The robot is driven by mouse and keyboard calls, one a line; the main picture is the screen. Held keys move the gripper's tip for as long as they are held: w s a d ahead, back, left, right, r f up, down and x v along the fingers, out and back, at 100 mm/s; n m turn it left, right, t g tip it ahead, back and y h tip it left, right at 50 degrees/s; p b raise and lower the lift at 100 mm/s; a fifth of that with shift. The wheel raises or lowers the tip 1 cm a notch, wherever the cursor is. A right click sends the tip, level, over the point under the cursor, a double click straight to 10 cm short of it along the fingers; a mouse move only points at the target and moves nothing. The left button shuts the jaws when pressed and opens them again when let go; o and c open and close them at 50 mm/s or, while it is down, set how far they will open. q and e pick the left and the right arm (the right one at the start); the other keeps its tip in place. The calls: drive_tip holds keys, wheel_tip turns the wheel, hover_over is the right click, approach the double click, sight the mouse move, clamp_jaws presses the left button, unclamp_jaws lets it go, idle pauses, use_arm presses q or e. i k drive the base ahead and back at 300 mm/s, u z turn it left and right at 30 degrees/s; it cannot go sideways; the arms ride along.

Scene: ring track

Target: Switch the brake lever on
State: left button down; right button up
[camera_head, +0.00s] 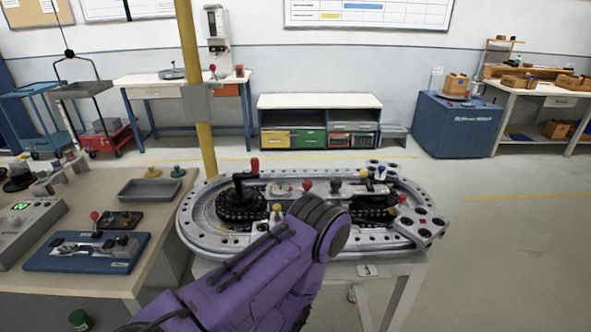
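The ring track (197,224) is a grey oval with a perforated rim on a light stand. A black crank with a red grip (254,166) stands upright at its left end. My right gripper is out of view.
A workbench (130,262) at the left holds a blue-based fixture (80,262), a red-knobbed black device (118,220) and a grey tray (150,188). A yellow post (188,60) rises behind the track. The floor (510,260) at the right is clear.

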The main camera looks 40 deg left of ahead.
sight(363, 174)
drive_tip(key=u, duration=0.75)
